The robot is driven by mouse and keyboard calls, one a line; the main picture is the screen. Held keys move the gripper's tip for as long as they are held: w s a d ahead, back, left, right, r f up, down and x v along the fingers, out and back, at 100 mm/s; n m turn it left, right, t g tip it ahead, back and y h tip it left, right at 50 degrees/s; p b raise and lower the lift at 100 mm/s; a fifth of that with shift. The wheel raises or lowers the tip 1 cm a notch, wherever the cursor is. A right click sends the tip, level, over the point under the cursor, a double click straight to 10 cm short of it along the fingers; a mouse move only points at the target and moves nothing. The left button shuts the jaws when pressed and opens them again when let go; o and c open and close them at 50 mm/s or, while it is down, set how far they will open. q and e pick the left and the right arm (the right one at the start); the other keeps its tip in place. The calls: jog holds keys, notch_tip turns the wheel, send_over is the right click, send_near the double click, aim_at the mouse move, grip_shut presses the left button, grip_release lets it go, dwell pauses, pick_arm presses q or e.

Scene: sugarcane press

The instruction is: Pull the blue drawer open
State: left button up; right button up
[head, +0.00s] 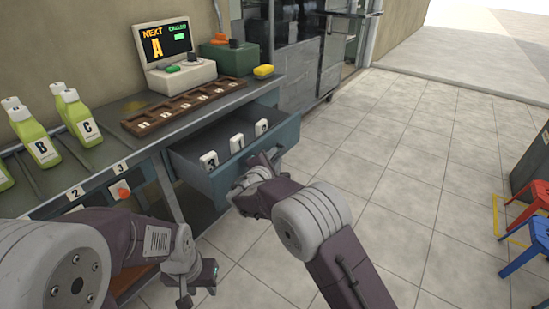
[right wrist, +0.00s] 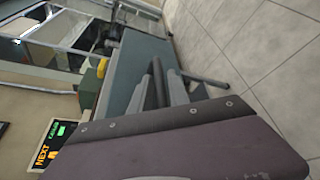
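The blue drawer (head: 246,161) stands pulled out from under the counter, with several white tags (head: 237,143) inside. Its blue-grey side shows in the right wrist view (right wrist: 135,62). My right gripper (head: 262,165) is at the drawer's front, its fingers around the dark handle bar (right wrist: 205,79). It appears shut on the handle, though the arm partly hides the contact. My left gripper (head: 200,288) is low in front of the counter, apart from the drawer, with its fingers spread and empty.
The counter holds a brown slotted tray (head: 168,121), a screen unit (head: 170,60), a green box (head: 230,57) and green bottles (head: 77,117). Red and blue stools (head: 530,205) stand at far right. The tiled floor in front of the drawer is clear.

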jog(key=p+v, duration=0.2)
jog(key=v, duration=0.7)
jog(key=shift+p, duration=0.35)
